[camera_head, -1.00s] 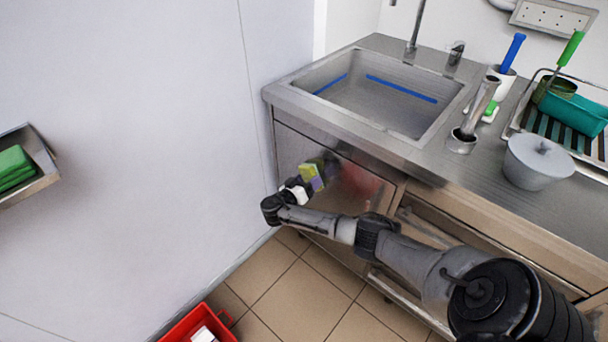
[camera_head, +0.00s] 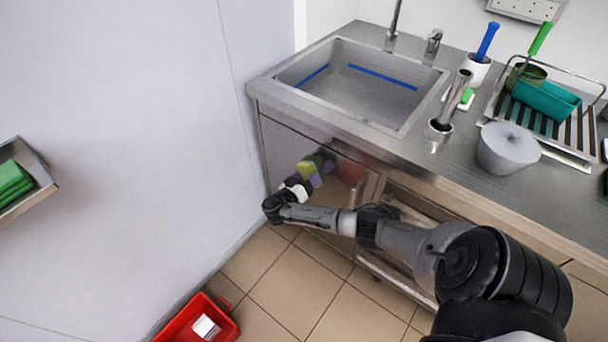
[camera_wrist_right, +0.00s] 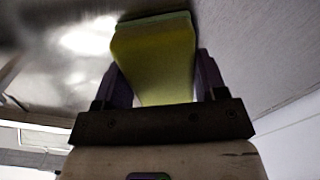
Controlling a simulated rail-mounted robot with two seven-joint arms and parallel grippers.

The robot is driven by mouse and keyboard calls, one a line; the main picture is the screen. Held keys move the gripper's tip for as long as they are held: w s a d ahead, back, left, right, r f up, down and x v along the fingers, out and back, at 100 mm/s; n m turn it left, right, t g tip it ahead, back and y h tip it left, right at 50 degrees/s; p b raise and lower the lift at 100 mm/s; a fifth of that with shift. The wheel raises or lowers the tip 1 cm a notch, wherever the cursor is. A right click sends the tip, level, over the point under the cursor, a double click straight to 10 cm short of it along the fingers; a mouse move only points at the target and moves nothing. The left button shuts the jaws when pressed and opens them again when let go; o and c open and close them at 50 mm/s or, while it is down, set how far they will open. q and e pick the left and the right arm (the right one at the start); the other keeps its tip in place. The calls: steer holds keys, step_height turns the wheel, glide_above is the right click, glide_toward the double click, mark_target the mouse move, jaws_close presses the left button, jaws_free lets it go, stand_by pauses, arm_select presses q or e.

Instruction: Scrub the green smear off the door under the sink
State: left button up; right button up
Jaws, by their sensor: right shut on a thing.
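The steel door (camera_head: 283,148) under the sink faces my right arm. My right gripper (camera_head: 304,178) is shut on a yellow-green sponge (camera_head: 309,170) and holds it at the door's face. In the right wrist view the sponge (camera_wrist_right: 155,58) sits between both fingers, its far end at or very near the steel; I cannot tell if it presses. No green smear shows on the visible door; the part behind the sponge and gripper is hidden. A reddish patch, perhaps a reflection, shows right of the sponge. My left gripper is not in view.
The sink (camera_head: 350,88) is set in the steel counter above. A red bin (camera_head: 185,325) is on the tiled floor. A wall closes the left; a shelf (camera_head: 45,182) holds green cloths.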

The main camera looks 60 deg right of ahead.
steer(key=shift+s+a+r+p, duration=0.1)
steer(key=shift+s+p, duration=0.2)
steer(key=shift+s, duration=0.15)
steer(key=shift+s+a+r+p, duration=0.1)
steer(key=shift+s+p, duration=0.2)
steer(key=shift+s, duration=0.1)
steer(key=shift+s+a+f+p, duration=0.15)
steer(key=shift+s+p, duration=0.35)
steer(key=shift+s, duration=0.3)
steer(key=shift+w+f, duration=0.1)
